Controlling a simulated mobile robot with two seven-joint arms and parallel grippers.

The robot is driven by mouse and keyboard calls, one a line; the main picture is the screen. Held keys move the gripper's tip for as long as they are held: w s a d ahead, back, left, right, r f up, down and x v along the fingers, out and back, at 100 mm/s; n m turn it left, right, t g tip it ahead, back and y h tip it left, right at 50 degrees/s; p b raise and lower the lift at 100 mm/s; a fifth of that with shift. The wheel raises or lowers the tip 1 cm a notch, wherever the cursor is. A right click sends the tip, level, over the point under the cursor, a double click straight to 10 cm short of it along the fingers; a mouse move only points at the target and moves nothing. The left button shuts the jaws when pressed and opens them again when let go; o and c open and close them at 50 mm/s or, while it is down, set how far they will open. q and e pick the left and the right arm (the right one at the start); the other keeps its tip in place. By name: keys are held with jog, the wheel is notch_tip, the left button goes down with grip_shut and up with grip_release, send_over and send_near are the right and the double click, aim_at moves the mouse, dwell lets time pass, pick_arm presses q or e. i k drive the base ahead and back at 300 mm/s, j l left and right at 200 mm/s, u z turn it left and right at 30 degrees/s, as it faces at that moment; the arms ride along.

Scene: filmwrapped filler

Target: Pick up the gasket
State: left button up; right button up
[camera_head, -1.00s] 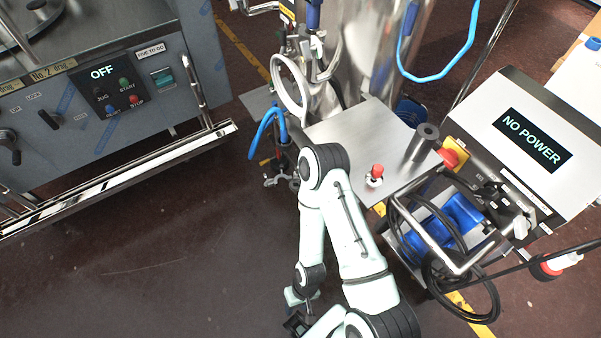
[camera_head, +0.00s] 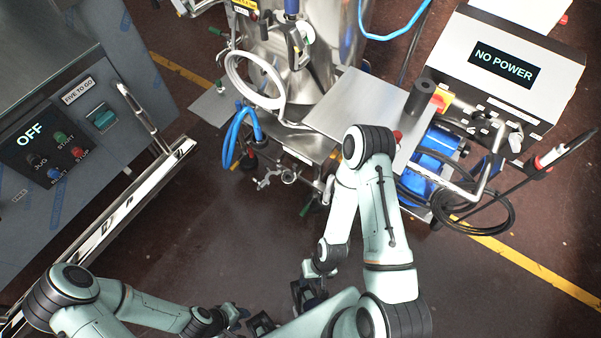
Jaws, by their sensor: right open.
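A white ring (camera_head: 254,80), which looks like the gasket, stands or hangs upright against the front of the steel vessel (camera_head: 320,50), beside a valve fitting. Its lower edge is near the steel table plate. My right arm reaches in at the lower middle, and its dark gripper (camera_head: 307,294) is open, well below the ring and apart from it. My left gripper (camera_head: 262,324) is at the bottom edge, left of the right one and far from the ring. It is small and dark, so its jaws cannot be made out.
A steel table plate (camera_head: 345,105) with a dark cylinder (camera_head: 420,96) stands right of the ring. A NO POWER console (camera_head: 505,65) and black cables are further right. A grey machine with a rail (camera_head: 120,215) is at the left. The floor between is clear.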

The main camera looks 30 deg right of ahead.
aim_at(295, 167)
jog(key=i+j+z, duration=0.15)
jog(key=j+z, duration=0.15)
jog(key=i+j+z, duration=0.15)
jog(key=j+z, duration=0.15)
jog(key=i+j+z, duration=0.1)
jog(key=j+z, duration=0.15)
jog(key=i+j+z, duration=0.2)
jog(key=i+j, duration=0.2)
jog(key=i, duration=0.15)
